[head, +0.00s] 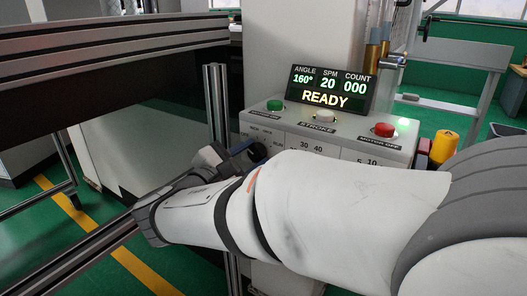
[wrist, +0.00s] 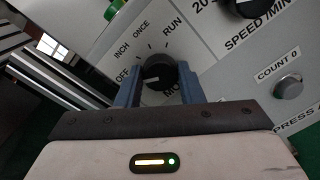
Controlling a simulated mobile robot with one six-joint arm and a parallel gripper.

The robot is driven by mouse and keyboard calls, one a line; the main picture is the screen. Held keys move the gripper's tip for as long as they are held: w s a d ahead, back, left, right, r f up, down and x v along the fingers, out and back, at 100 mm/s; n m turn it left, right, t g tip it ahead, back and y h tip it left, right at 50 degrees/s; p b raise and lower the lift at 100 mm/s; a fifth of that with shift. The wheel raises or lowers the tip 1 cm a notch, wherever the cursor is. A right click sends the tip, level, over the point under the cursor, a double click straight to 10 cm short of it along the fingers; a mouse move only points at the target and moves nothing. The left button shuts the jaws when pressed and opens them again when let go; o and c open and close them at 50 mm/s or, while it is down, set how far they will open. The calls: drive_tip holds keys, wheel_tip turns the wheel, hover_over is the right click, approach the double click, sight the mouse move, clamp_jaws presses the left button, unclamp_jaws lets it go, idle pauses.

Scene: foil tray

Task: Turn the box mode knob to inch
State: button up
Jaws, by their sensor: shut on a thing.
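The black mode knob (wrist: 157,76) sits on the grey control panel, with OFF, INCH, ONCE and RUN printed around it. Its white pointer mark faces left in the wrist view, towards OFF. My gripper (wrist: 159,88) has its two blue fingers on either side of the knob and is shut on it. In the head view my gripper (head: 240,155) is at the left of the control box (head: 330,140), and my arm hides the mode knob and much of the front face.
The box carries a green button (head: 275,105), a red button (head: 384,129) and a display reading READY (head: 325,98). Near the mode knob are a speed knob (wrist: 247,8) and a count button (wrist: 288,87). A metal post (head: 215,105) stands left of the box.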

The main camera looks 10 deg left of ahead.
drive_tip(key=shift+w+d, duration=0.1)
drive_tip(key=shift+d, duration=0.05)
drive_tip(key=shift+c, duration=0.7)
drive_tip(key=shift+f+m+b, duration=0.1)
drive_tip(key=shift+m+b, duration=0.2)
drive_tip(key=shift+b, duration=0.1)
drive_tip(key=m+b, duration=0.2)
drive_tip(key=shift+f+m+b, duration=0.1)
drive_tip(key=shift+m+b, duration=0.2)
drive_tip(key=shift+m, duration=0.1)
drive_tip(key=m+b, duration=0.4)
drive_tip(key=shift+r, duration=0.2)
drive_tip(key=o, duration=1)
